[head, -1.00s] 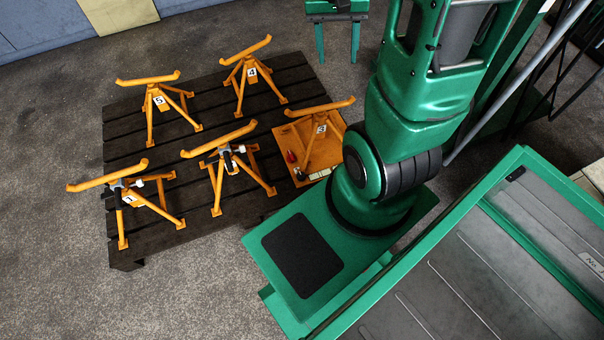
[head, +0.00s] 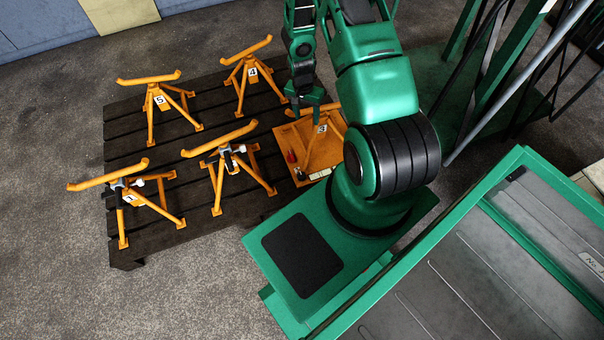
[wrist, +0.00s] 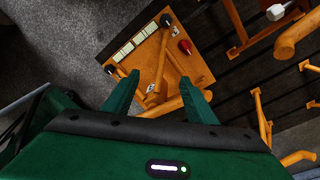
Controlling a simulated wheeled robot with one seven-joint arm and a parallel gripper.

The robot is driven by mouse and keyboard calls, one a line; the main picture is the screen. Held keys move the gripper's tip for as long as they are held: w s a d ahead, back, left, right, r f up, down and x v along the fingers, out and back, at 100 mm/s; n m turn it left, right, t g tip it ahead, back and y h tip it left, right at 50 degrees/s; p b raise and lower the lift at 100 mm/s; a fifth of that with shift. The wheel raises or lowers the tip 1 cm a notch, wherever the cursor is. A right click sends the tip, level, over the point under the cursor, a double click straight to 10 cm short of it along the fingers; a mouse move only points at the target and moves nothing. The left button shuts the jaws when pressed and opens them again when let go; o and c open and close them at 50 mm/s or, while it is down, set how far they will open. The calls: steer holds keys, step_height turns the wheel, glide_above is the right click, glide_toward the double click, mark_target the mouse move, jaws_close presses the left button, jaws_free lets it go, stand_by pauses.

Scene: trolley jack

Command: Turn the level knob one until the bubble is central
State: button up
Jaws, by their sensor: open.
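An orange board (head: 302,172) lies at the right edge of the dark pallet, with an orange stand (head: 324,141) numbered 3 on it. In the wrist view the board (wrist: 148,47) carries pale strips that look like level vials (wrist: 133,43), black knobs (wrist: 166,20) at two corners and a red knob (wrist: 185,47). The bubbles are too small to read. My gripper (head: 306,112) is above the far part of the board, pointing down. In the wrist view its two fingers (wrist: 160,98) are apart with nothing held; the stand's orange bar passes below and between them.
Several orange stands stand on the pallet (head: 190,215), among them stand 1 (head: 127,197), stand 5 (head: 158,97) and stand 4 (head: 250,72). Orange stand legs (wrist: 262,115) are close to the right of my gripper in the wrist view. Grey floor is clear at the left.

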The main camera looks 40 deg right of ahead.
mark_target(302, 175)
steer(key=s+a+f+m, duration=0.1)
steer(key=a+f, duration=0.1)
steer(key=f, duration=0.8)
steer(key=s+a+f+m, duration=0.1)
steer(key=s+a+f, duration=0.1)
steer(key=f, duration=0.8)
steer(key=s+a+f+y, duration=0.1)
steer(key=s+a+f, duration=0.1)
steer(key=f, duration=0.9)
steer(key=shift+s+a+m, duration=0.15)
steer(key=shift+s+m, duration=0.05)
steer(key=shift+m, duration=0.2)
steer(key=c, duration=1.1)
steer(key=shift+d, duration=0.3)
steer(key=shift+o, duration=0.2)
steer(key=shift+a, duration=0.15)
